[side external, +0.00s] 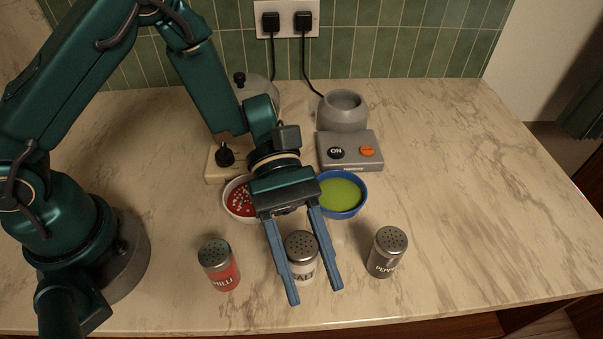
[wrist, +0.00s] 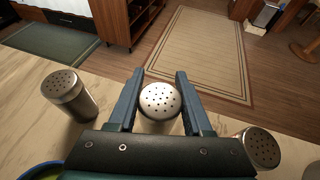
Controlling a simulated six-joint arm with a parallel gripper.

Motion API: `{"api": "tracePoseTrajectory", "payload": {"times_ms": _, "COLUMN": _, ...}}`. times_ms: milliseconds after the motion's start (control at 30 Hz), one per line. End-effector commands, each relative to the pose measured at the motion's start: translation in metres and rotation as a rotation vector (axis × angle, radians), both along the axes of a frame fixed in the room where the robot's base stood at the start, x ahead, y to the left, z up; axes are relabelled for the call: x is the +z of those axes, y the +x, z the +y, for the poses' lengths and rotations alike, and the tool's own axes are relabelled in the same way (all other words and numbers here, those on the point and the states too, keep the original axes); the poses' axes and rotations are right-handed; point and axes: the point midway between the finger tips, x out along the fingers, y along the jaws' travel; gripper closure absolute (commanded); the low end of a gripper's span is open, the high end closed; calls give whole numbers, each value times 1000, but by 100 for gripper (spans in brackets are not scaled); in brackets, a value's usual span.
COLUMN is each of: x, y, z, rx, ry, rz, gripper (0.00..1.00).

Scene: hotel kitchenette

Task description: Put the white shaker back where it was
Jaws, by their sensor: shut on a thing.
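The white shaker (side external: 303,262), marked SALT with a grey pierced metal lid, is upright between the chilli and pepper shakers near the counter's front edge. My gripper (side external: 317,295) is shut on it, one blue finger on each side, partly covering its label. In the wrist view, its round lid (wrist: 160,100) sits between my fingertips (wrist: 158,76). It looks to be at counter level, but I cannot tell whether its base touches. The red chilli shaker (side external: 219,265) stands to its left and the grey pepper shaker (side external: 387,252) to its right.
A white-rimmed bowl of red food (side external: 238,199) and a blue bowl of green food (side external: 342,194) sit behind my gripper. Two grey-topped appliances stand farther back, one with ON and orange buttons (side external: 350,150). The counter's right side (side external: 480,190) is clear.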

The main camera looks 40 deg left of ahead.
Motion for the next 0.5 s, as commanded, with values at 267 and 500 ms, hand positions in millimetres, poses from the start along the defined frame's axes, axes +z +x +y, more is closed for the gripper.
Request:
{"api": "tracePoseTrajectory", "payload": {"times_ms": 267, "x": -16, "y": 0, "z": 0, "rx": -1, "ry": 0, "rz": 0, "gripper": 100}}
{"api": "tracePoseTrajectory", "payload": {"times_ms": 500, "x": -17, "y": 0, "z": 0, "rx": -1, "ry": 0, "rz": 0, "gripper": 100}}
